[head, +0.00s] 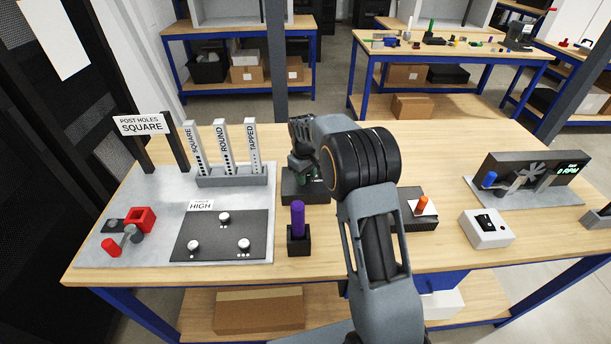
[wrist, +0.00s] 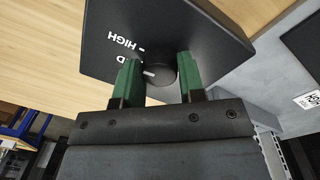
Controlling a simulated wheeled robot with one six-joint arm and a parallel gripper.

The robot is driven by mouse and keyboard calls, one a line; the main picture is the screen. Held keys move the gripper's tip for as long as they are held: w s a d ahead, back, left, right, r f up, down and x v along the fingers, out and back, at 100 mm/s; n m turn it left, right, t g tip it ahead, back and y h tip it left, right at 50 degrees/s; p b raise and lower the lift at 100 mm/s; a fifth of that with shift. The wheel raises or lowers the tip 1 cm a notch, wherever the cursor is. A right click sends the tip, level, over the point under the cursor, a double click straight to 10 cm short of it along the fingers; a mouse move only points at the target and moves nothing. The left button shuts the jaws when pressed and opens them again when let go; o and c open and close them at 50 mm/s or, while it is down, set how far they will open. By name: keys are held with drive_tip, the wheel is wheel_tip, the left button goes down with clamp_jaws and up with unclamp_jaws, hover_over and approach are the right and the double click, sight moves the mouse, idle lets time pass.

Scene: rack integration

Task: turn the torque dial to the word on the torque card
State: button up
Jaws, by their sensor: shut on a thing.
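The torque card (head: 201,205) on the grey board reads HIGH. The torque dial (wrist: 160,70) is a round black knob on a dark box (wrist: 185,25), whose front also shows in the head view (head: 300,192). My gripper (wrist: 158,82) has its green fingers on either side of the dial, shut on it. The dial's white pointer line points left and slightly down in the wrist view, away from the HIGH mark at its upper left. A label ending in D shows below HIGH; the left finger hides the rest. In the head view my arm hides the dial.
A purple peg (head: 298,218) stands in a black holder in front of the dial box. Upright gauges (head: 225,148) marked SQUARE, ROUND and TAPPED stand to the left. A dark block with an orange piece (head: 422,205) and a white switch box (head: 486,229) lie to the right.

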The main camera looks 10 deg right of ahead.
drive_tip(key=shift+m, duration=0.5)
idle(0.3)
drive_tip(key=o, duration=0.9)
drive_tip(key=shift+r, duration=0.1)
drive_tip(key=r, duration=0.9)
drive_tip(key=r+b, duration=0.1)
drive_tip(key=r, duration=0.3)
drive_tip(key=shift+s+a+r, duration=0.1)
drive_tip(key=shift+a+r, duration=0.25)
drive_tip(key=shift+a, duration=0.05)
